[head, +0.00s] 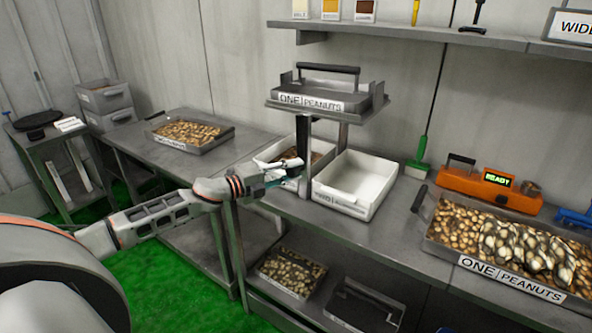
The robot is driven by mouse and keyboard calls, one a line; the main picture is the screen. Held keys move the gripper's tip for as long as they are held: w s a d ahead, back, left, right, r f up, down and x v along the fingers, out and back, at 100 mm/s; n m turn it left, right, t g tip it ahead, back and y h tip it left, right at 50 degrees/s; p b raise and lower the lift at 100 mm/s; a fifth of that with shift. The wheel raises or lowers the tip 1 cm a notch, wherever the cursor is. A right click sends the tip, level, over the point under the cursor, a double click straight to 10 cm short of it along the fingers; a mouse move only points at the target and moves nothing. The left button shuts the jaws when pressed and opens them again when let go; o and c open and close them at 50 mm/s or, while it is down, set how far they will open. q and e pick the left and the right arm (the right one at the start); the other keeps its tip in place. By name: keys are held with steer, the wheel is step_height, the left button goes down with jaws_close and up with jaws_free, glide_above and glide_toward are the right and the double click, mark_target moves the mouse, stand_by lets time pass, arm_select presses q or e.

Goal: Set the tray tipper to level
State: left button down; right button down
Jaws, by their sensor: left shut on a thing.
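The tray tipper (343,133) stands on the middle bench, with a grey platform on a post. A dark grey tray (365,103) labelled "ONE PEANUTS" rests on it and looks about level; its inside shows no peanuts. A dark upright lever (303,138) hangs at the tipper's left side. My left gripper (290,171) reaches in from the left and is shut at the lower part of this lever; the exact contact is small and partly hidden. My right gripper is out of view.
A white bin (356,184) sits right below the tipper, another bin (268,153) behind my gripper. A full peanut tray (455,247) and an orange scale (487,188) reading "READY" are at right. A peanut tray (190,148) lies on the left table. A shelf (400,33) hangs above.

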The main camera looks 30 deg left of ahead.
arm_select(q)
steer(key=shift+a, duration=0.25)
stand_by(0.4)
steer(key=c, duration=1.7)
jaws_free()
steer(key=shift+s, duration=0.1)
steer(key=shift+v, duration=5.95)
